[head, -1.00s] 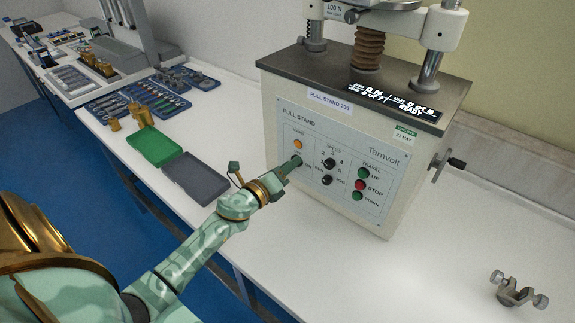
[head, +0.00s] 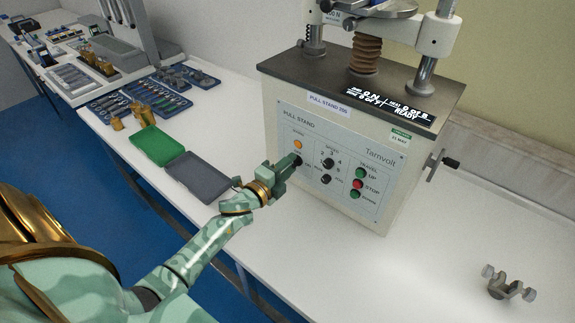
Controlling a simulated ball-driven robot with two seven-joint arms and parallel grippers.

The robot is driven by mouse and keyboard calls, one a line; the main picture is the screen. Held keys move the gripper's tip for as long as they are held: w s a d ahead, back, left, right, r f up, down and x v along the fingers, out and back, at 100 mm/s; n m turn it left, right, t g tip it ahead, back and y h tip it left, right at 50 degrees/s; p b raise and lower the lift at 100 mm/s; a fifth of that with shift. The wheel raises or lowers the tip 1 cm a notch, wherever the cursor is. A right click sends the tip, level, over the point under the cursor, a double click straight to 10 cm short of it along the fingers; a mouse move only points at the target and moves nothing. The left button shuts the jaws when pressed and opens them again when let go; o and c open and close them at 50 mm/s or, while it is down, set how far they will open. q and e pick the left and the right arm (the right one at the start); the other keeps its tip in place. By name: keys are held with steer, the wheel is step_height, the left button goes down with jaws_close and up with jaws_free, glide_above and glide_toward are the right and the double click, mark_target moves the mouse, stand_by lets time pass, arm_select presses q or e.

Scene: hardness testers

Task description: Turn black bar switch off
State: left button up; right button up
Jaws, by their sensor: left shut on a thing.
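The pull stand (head: 345,205) is a cream machine with a grey top on the white bench. Its front panel (head: 312,128) carries an orange lamp (head: 297,145), knobs and travel buttons. The black bar switch (head: 298,161) sits just below the lamp, mostly hidden by my gripper. My left gripper (head: 292,163) reaches in from the left, its tips at the panel, shut on the switch. The switch's exact angle cannot be made out. The orange lamp looks lit, and the display (head: 392,104) on top is lit and reads READY. My right gripper is not in view.
A green and grey open case (head: 160,147) lies left of the stand. Trays of tools (head: 165,100) and brass weights stand further back. A metal clamp (head: 508,284) lies at front right. The bench in front of the stand is clear.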

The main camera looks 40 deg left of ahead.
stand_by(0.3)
arm_select(q)
steer(key=o, duration=1)
steer(key=shift+a, duration=0.1)
steer(key=s, duration=1.1)
steer(key=s+a+p, duration=0.1)
steer(key=s, duration=0.4)
steer(key=shift+s+a, duration=0.1)
steer(key=shift+s, duration=0.1)
steer(key=shift+f, duration=0.1)
